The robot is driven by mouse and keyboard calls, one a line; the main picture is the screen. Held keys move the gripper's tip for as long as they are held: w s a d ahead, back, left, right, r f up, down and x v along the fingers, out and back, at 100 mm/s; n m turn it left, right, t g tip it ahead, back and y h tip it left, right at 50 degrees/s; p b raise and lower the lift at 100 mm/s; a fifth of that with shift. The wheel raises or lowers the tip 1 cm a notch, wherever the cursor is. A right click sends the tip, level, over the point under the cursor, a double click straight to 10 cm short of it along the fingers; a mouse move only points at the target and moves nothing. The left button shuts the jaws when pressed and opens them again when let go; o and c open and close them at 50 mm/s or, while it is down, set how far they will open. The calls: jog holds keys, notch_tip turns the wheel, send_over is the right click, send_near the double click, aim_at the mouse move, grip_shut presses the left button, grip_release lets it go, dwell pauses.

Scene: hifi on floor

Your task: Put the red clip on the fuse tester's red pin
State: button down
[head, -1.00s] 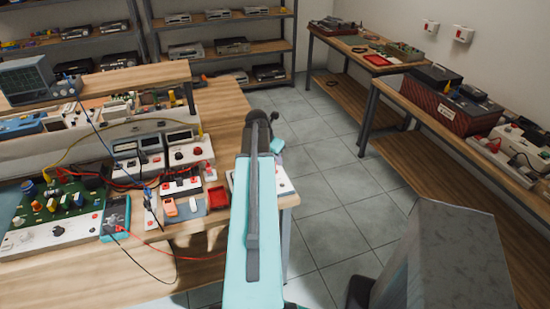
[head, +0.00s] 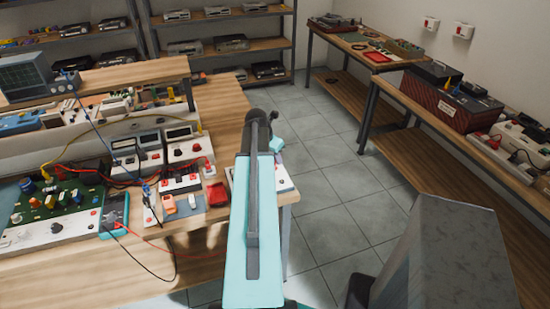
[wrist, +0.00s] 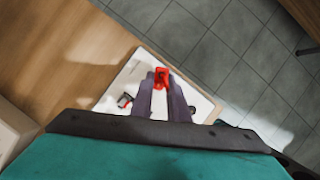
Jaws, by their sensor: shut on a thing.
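The red clip (wrist: 162,76) is between the fingertips of my gripper (wrist: 161,80) in the wrist view, and the dark fingers are shut on it. Below it in that view is a white panel (wrist: 190,97), which looks like the fuse tester. A small dark part with a bit of red (wrist: 125,100) sits on the panel left of the fingers; I cannot tell if it is the red pin. In the head view the white panel (head: 282,178) shows at the table's right corner, partly hidden by my arm. The clip and fingertips are hidden there. The gap between clip and panel is unclear.
The wooden table (head: 205,265) holds a green circuit board (head: 70,198), white meters (head: 185,150), a red tray (head: 217,194) and loose red and black leads. Tiled floor (head: 335,165) lies right of the table. A red case (head: 440,105) stands on the right bench.

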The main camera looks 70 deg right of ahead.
jog(key=shift+w+a+p, duration=0.3)
jog(key=shift+a+p, duration=0.05)
jog(key=shift+a, duration=0.5)
dwell(1.4)
jog(key=shift+f, duration=0.7)
dwell(1.6)
jog(key=c, duration=1.6)
grip_release()
jog(key=shift+r, duration=0.1)
jog(key=shift+b+v, duration=1.8)
jog(key=shift+v, duration=5.05)
